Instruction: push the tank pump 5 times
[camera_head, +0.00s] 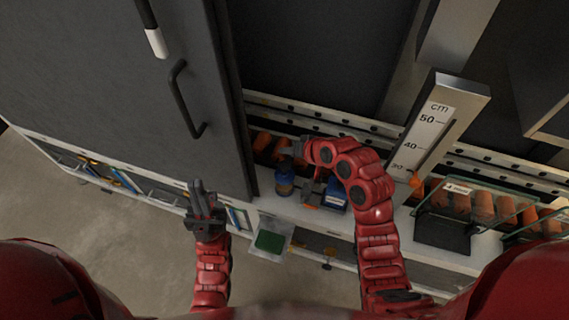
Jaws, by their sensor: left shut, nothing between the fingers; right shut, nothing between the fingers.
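My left gripper (198,190) is shut and empty, pointing up in front of the grey cabinet door. My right arm bends over the bench, and its gripper (284,151) is shut with nothing in it. It is just above a small blue bottle (284,184) with a dark top; I cannot tell whether they touch. A blue container (334,195) stands to the right, partly hidden by my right arm. A tall metal column with a cm scale (425,130) stands further right. I cannot tell for certain which part is the tank pump.
A dark grey door (130,90) with a black handle (186,100) stands at the left. Perforated rails and orange parts line the back of the white bench. A glass box (470,205) stands at the right. A green pad (270,241) sits at the bench front.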

